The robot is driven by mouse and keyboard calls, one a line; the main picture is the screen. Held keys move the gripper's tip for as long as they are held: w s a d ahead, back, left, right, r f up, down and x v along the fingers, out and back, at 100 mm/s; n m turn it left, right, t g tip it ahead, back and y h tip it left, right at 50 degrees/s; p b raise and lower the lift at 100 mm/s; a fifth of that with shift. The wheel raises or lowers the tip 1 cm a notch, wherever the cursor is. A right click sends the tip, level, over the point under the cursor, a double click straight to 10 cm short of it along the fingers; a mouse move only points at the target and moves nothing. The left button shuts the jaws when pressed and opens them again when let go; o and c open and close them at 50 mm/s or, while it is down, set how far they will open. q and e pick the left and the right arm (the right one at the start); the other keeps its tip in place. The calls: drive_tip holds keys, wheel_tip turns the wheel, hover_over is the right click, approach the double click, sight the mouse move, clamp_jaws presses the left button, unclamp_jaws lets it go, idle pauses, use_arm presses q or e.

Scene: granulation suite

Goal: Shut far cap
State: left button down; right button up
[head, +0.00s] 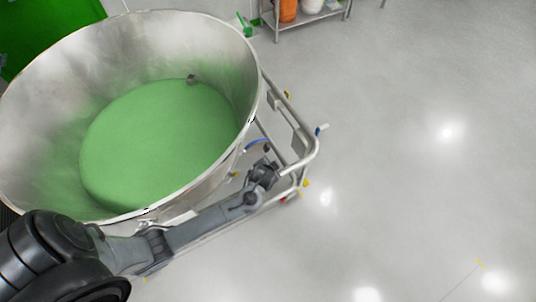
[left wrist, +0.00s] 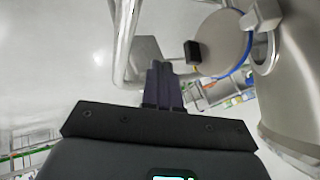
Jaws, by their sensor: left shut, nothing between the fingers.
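In the left wrist view a round grey cap (left wrist: 220,42) with a blue rim stands open beside a port (left wrist: 262,52) on the side of a steel vessel (left wrist: 295,95). A small black block (left wrist: 193,52) sits at the cap's left edge. My left gripper (left wrist: 160,68) is shut and empty, its fingers to the left of the cap and below the block; I cannot tell whether they touch it. In the head view the left gripper (head: 270,164) is beside the vessel's lower right side, near a blue edge (head: 257,143). My right gripper is not in view.
The vessel's wide bowl (head: 225,60) holds green powder (head: 160,140). A tubular cart frame (head: 308,150) runs close around my left gripper. A steel shelf (head: 310,17) with an orange container (head: 287,10) stands at the back. The floor (head: 430,190) to the right is clear.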

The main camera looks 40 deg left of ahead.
sight(258, 146)
use_arm(q)
drive_tip(key=w+a+f+b, duration=0.2)
drive_tip(key=w+a+f, duration=0.3)
drive_tip(key=shift+w+a+f, duration=0.2)
drive_tip(key=shift+w+a, duration=0.1)
drive_tip(key=shift+a, duration=0.05)
idle(0.3)
drive_tip(key=shift+a, duration=0.1)
